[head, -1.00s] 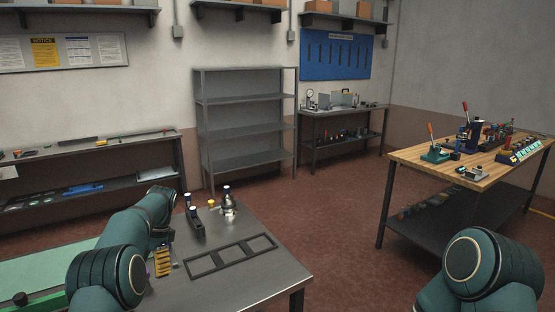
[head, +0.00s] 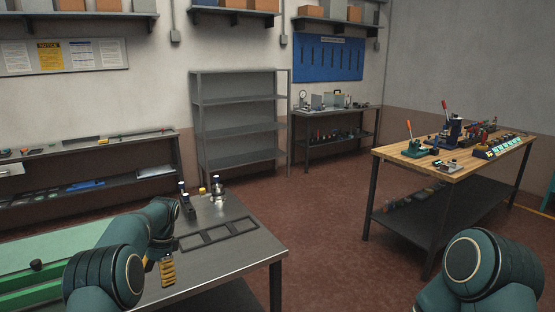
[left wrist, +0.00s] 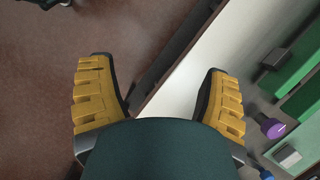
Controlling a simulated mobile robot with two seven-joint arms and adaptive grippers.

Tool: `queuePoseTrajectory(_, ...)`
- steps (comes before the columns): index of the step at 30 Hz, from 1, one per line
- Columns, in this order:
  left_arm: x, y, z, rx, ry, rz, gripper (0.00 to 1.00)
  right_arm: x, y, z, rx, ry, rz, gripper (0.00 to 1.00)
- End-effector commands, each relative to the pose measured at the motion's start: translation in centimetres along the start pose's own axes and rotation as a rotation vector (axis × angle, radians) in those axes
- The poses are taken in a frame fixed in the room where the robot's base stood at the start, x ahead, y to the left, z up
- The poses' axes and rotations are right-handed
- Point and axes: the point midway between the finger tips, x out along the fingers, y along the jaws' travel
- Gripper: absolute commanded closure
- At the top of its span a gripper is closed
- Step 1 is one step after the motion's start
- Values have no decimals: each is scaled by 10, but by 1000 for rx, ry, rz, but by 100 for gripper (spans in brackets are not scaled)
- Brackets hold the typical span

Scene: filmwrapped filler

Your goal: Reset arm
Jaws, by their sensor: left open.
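My left arm (head: 104,275) comes in at the lower left in the head view and is bent. Part of my left gripper (head: 166,269), with yellow ribbed pads, shows beside it, over the near part of the metal table. In the left wrist view my left gripper (left wrist: 161,98) is open, its two yellow fingers wide apart with nothing between them. Reddish floor and a pale surface show beyond the fingers. My right arm (head: 478,265) shows at the lower right, but its gripper is out of view.
The metal table (head: 245,255) holds a dark three-opening frame (head: 218,233) and small bottles. A green surface (head: 75,243) lies at the left. A wooden workbench (head: 460,170) with tools stands at right. An empty shelf (head: 240,128) stands behind; floor between is clear.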

Motion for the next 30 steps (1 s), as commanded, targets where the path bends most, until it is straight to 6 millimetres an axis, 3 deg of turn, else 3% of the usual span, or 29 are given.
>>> queuePoseTrajectory(8, 78, 43, -34, -30, 131, 57, 23, 3, 1, 1, -2, -2, -1, 46)
queuePoseTrajectory(12, 125, 87, -48, -75, 225, 112, 23, 5, 2, 2, -2, -4, -1, 46)
queuePoseTrajectory(17, 172, 149, -53, -163, 331, 189, 23, 7, 2, 3, -3, -6, -1, 46)
queuePoseTrajectory(23, 214, 231, -34, -309, 436, 288, 23, 10, 3, 5, -4, -9, -1, 46)
queuePoseTrajectory(30, 238, 315, 15, -506, 523, 378, 23, 13, 4, 6, -5, -13, -2, 46)
